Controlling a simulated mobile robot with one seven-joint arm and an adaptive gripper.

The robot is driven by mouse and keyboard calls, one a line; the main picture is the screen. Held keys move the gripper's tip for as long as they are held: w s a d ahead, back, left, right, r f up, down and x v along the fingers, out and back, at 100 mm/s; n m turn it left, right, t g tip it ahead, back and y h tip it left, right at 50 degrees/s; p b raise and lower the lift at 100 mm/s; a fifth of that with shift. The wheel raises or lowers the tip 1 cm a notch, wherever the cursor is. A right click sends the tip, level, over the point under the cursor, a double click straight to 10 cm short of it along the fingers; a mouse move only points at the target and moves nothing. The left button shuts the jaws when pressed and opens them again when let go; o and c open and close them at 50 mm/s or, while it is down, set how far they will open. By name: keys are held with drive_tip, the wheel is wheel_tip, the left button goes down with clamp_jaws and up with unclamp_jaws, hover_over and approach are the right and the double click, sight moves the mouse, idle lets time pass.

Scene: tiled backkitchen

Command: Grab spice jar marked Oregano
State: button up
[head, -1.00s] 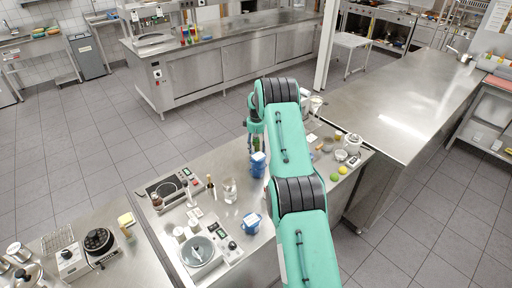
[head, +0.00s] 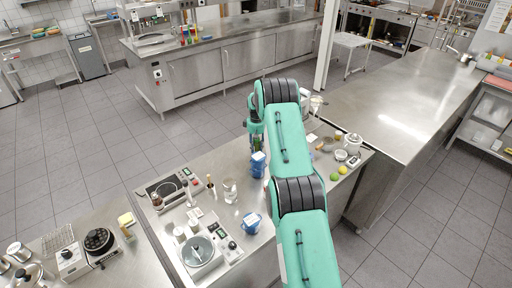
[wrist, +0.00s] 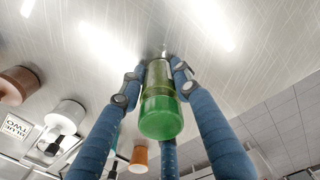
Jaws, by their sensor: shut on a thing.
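A green jar with a paler, see-through upper part (wrist: 160,105) stands out in the middle of the wrist view. The blue fingers of my gripper (wrist: 155,74) are closed around it, one on each side and one behind. No Oregano marking can be read on it from here. In the head view my gripper (head: 256,130) is at the far edge of the steel counter, partly hidden by my arm. A small bit of green shows between its fingers. I cannot tell whether the jar touches the counter.
Blue containers with white tops (head: 258,165) stand just below my gripper, and another blue container (head: 250,222) is nearer. A glass beaker (head: 230,190), a scale (head: 198,251) and a hotplate (head: 168,190) are to the left. Green and yellow round items (head: 338,173) lie right.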

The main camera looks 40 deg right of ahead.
drive_tip(key=shift+r, duration=5.05)
